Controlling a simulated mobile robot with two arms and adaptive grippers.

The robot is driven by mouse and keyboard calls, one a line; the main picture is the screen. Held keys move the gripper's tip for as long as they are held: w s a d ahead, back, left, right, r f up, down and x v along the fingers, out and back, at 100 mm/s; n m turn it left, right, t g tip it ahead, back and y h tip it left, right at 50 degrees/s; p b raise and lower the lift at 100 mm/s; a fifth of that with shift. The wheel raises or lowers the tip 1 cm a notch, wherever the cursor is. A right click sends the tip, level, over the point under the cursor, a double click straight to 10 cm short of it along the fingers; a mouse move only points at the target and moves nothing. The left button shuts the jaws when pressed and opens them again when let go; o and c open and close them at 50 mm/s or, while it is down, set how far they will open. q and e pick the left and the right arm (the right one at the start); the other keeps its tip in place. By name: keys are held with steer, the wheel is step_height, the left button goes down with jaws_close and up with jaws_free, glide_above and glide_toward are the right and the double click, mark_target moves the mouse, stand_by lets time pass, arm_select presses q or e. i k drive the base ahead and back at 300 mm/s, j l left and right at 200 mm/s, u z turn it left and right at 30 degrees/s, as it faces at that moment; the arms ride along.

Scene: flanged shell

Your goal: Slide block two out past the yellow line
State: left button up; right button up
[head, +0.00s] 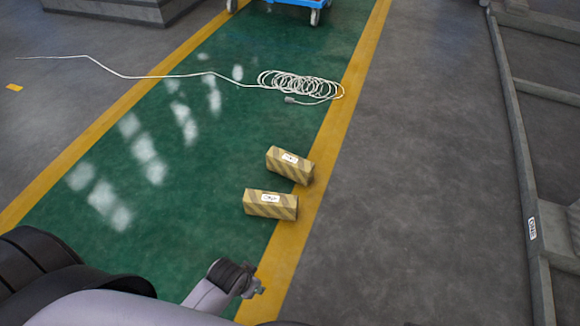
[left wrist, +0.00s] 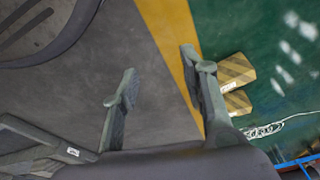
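Two yellow-and-grey striped blocks lie on the green lane, a nearer one (head: 256,209) and a farther one (head: 280,172). Each bears a white label too small to read, so I cannot tell which is block two. Their right ends overlap the right yellow line (head: 340,118) in the head view. The left wrist view shows the nearer block (left wrist: 238,70) and the farther block (left wrist: 240,98) beyond one finger. My left gripper (head: 255,290) is over the yellow line, nearer me than both blocks and apart from them. Its fingers (left wrist: 158,75) are spread and empty. My right gripper is not in view.
A coiled white cable (head: 300,86) lies beyond the blocks, its tail running left. A blue wheeled cart (head: 300,3) stands at the far end of the lane. Bare grey floor (head: 420,170) lies right of the line, up to a grey frame (head: 522,160) with a label.

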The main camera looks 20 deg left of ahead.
mark_target(292, 167)
steer(key=i+j+z, duration=0.3)
steer(key=j, duration=0.35)
steer(key=i+j+z, duration=0.25)
steer(key=i+j, duration=0.15)
steer(key=j, duration=0.3)
steer(key=i+j+z, duration=0.15)
steer(key=j, duration=0.2)
steer(key=i+j+z, duration=0.15)
steer(key=j, duration=0.25)
steer(key=k, duration=0.05)
